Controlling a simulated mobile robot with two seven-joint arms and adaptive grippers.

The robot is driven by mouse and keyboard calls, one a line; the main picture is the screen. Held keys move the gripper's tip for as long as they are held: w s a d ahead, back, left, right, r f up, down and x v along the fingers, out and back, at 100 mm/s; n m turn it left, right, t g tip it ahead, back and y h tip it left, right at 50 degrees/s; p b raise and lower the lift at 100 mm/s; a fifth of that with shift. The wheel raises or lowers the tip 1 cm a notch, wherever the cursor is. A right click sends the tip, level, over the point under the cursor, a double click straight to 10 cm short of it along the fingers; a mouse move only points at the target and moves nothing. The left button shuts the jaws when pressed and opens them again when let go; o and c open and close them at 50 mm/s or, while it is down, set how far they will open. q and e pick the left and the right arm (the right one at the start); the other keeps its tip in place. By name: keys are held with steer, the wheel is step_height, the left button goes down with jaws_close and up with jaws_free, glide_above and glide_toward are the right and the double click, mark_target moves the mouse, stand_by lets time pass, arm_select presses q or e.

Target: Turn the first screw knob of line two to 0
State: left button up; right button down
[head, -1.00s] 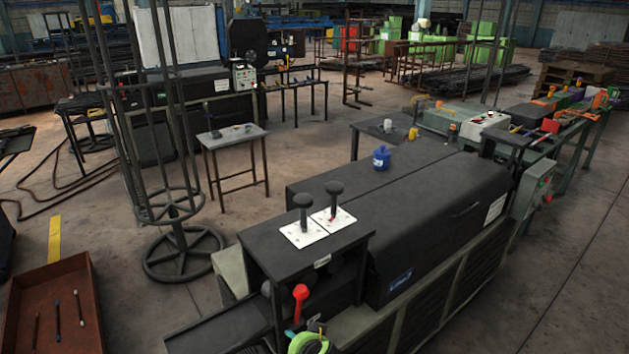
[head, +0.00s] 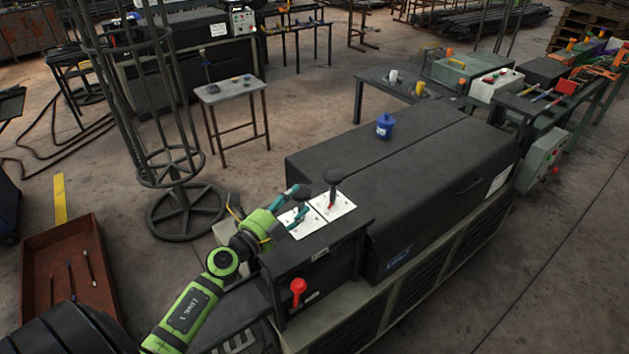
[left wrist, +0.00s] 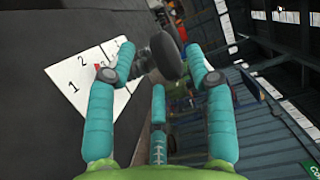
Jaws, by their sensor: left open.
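Two dark mushroom-shaped screw knobs stand upright on white plates on the black machine's near end. My left gripper (head: 296,206) is at the left knob (head: 304,192), its teal fingers open on either side of the stem; contact cannot be told. The left plate (head: 303,230) is partly covered by the fingers. In the left wrist view, the knob's round head (left wrist: 168,56) is between the open fingertips, and the plate (left wrist: 88,82) shows 1, 2 and a small red mark. The right knob (head: 333,178) stands free on its plate (head: 343,208). My right gripper is not in view.
A red ball-ended lever (head: 298,287) sits on the machine's front below the plates. A blue bottle (head: 384,126) stands on the machine behind the knobs. A round wire stand (head: 186,212) and a rusty tray (head: 40,285) are on the floor at left.

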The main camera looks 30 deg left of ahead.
mark_target(305, 190)
arm_select(q)
steer(key=w, duration=0.3)
steer(key=shift+d+r, duration=0.2)
steer(key=shift+r, duration=0.05)
steer(key=shift+w+d+f, duration=0.1)
steer(key=shift+w+f, duration=0.05)
steer(key=shift+w, duration=1.45)
steer(key=shift+c, duration=0.4)
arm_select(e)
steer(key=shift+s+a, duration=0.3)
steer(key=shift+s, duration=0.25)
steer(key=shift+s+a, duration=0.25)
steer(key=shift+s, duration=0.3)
